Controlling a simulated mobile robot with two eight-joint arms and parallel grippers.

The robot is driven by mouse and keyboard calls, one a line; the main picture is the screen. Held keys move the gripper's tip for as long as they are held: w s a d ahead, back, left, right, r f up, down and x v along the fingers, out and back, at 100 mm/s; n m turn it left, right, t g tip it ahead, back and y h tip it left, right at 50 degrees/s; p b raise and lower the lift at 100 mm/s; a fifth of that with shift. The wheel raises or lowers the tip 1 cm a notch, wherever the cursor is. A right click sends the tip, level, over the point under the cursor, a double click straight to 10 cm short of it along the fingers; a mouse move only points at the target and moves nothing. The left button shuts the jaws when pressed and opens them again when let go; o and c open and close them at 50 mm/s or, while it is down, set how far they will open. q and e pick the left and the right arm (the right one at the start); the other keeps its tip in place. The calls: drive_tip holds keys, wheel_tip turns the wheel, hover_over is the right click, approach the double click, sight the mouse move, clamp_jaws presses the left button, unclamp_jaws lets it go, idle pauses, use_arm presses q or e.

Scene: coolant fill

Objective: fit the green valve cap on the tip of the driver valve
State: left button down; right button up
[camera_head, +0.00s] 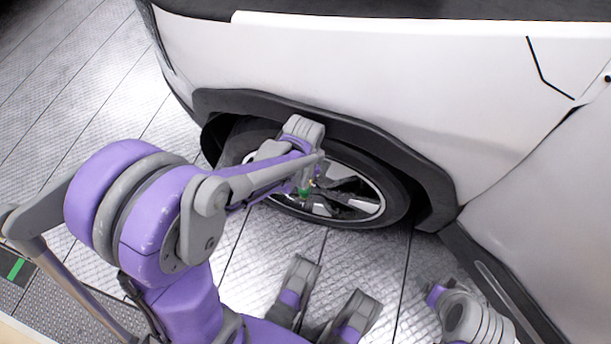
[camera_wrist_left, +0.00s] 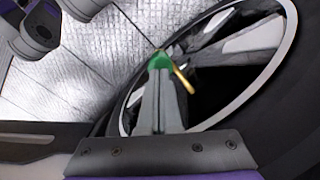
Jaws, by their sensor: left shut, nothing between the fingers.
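The green valve cap (camera_head: 304,191) shows as a small green spot in front of the wheel in the head view. In the left wrist view the cap (camera_wrist_left: 160,60) is right at the tips of my left gripper (camera_wrist_left: 159,75), whose fingers are shut together with nothing between them. The brass driver valve (camera_wrist_left: 183,80) slants down and right from beside the cap. I cannot tell whether the cap sits on its tip. In the head view my left gripper (camera_head: 307,180) reaches to the wheel from above.
The wheel (camera_head: 378,206), with open spokes, sits under the dark arch of the white car (camera_head: 360,75). The arch trim (camera_head: 432,182) is close around the tyre. The metal floor (camera_head: 250,260) in front of the wheel is clear apart from my own parts.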

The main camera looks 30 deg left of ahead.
use_arm(q)
drive_tip(key=shift+f, duration=0.55)
use_arm(e)
drive_tip(key=shift+w+f, duration=0.1)
drive_tip(key=shift+f, duration=0.35)
use_arm(q)
drive_tip(key=shift+f+b, duration=0.2)
drive_tip(key=shift+b, duration=0.15)
use_arm(e)
drive_tip(key=shift+f, duration=0.15)
use_arm(q)
drive_tip(key=shift+r, duration=0.1)
drive_tip(key=shift+r+p, duration=1.2)
drive_tip(key=shift+r, duration=0.35)
wheel_tip(320, 180, up, 10)
drive_tip(key=p, duration=0.3)
drive_tip(key=shift+r, duration=0.2)
use_arm(e)
wheel_tip(320, 180, up, 7)
drive_tip(key=shift+s, duration=0.35)
drive_tip(key=shift+f, duration=0.1)
